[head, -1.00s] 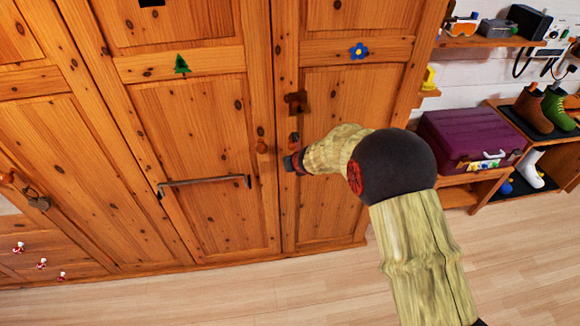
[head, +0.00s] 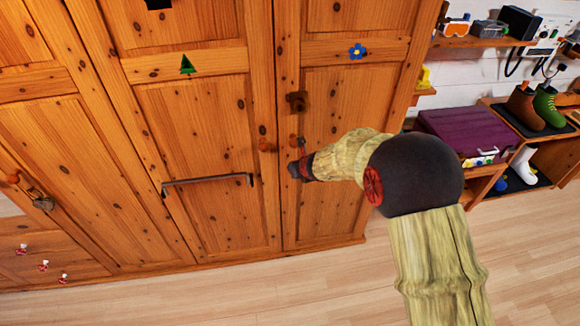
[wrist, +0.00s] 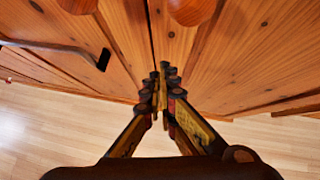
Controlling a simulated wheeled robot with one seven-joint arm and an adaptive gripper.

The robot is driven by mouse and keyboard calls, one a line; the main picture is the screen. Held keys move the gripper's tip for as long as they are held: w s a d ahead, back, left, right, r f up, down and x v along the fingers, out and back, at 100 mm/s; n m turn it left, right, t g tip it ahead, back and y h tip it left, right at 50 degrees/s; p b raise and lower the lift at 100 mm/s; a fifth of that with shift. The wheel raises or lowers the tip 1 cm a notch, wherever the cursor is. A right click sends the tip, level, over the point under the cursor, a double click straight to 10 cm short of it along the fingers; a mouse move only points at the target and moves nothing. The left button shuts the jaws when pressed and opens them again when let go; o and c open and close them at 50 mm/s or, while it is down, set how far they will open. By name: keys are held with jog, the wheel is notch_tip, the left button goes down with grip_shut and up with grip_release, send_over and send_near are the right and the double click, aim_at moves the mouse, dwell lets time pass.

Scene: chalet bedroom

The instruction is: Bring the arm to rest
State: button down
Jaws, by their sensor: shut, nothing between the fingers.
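My arm reaches up from the bottom right of the head view toward the wooden wardrobe (head: 200,110). My gripper (head: 297,168) is in front of the right door, below a round knob and a dark latch piece (head: 297,101); the arm hides part of that door. In the wrist view my gripper (wrist: 162,85) is shut, its fingertips together with nothing between them. The fingers lie in line with the gap between two doors; whether they touch the wood I cannot tell.
A metal bar handle (head: 208,181) sticks out from the middle door, left of my gripper. A purple case (head: 465,135) and a boot shelf stand at the right. The wooden floor (head: 250,295) in front is clear.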

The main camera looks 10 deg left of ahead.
jog(key=a+p+v, duration=0.1)
jog(key=v, duration=0.5)
jog(key=shift+s, duration=0.3)
jog(key=shift+r, duration=0.2)
